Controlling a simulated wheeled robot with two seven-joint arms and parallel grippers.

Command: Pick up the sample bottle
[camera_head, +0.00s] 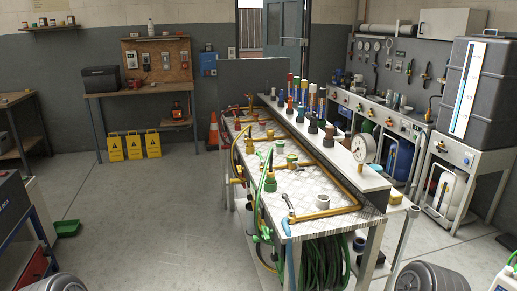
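I cannot clearly tell which item is the sample bottle. A small pale bottle (151,28) stands on a wooden wall shelf at the back left. Several upright coloured cylindrical items, too small to identify, stand on the raised ledge of the central workbench (312,183), among them a blue and white one (312,98). A white container (505,281) with green on it is cut off at the lower right edge. Neither of my grippers shows; only dark rounded parts, probably of my arms, show at the bottom left and bottom right.
The bench top carries brass pipes, valves and a green hose; a coiled hose (322,262) hangs under it. A round gauge (363,148) stands on the ledge. Yellow signs (134,146) and an orange cone (213,132) stand behind. The floor (165,215) left of the bench is clear.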

